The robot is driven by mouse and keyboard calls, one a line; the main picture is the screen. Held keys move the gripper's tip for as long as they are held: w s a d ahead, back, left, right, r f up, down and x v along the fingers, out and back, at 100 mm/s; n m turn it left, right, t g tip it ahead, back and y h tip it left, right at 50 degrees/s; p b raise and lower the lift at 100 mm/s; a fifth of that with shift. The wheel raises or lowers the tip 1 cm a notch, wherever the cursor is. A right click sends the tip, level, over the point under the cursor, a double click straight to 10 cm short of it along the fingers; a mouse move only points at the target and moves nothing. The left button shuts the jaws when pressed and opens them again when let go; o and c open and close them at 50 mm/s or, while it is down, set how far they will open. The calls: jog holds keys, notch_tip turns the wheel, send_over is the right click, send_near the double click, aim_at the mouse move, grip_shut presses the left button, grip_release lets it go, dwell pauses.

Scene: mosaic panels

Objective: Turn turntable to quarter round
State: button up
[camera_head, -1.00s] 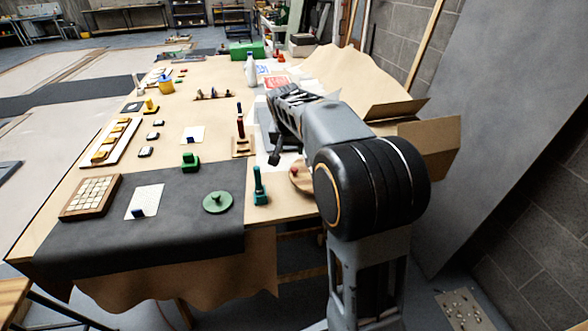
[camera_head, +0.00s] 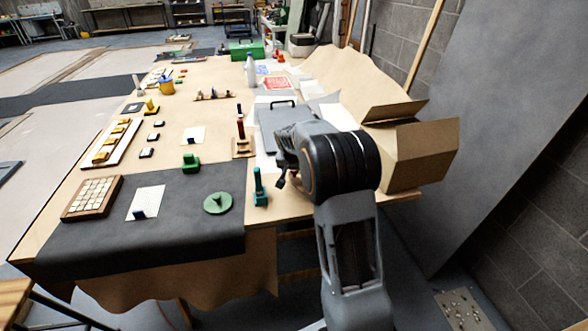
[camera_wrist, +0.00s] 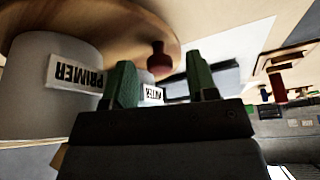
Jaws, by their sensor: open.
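The turntable is a round pale wooden disc (camera_wrist: 150,22) with a dark red knob (camera_wrist: 159,62) near its rim in the wrist view. A grey can (camera_wrist: 35,75) with an upside-down PRIMER label sits against it at the left, and part of a second labelled can (camera_wrist: 153,93) shows between my fingers. My gripper (camera_wrist: 162,82) is open, its two green fingertips on either side of the knob in the picture. I cannot tell whether they touch it. In the head view my gripper (camera_head: 283,180) and arm hide most of the disc.
A teal upright tool (camera_head: 259,188) and a green disc with a handle (camera_head: 218,203) stand on the table to the left. A stand with a dark red handle (camera_head: 241,130) is behind. An open cardboard box (camera_head: 420,155) is right of my arm.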

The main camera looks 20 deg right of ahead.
jog(key=shift+f, duration=0.15)
grip_shut()
dwell(0.4)
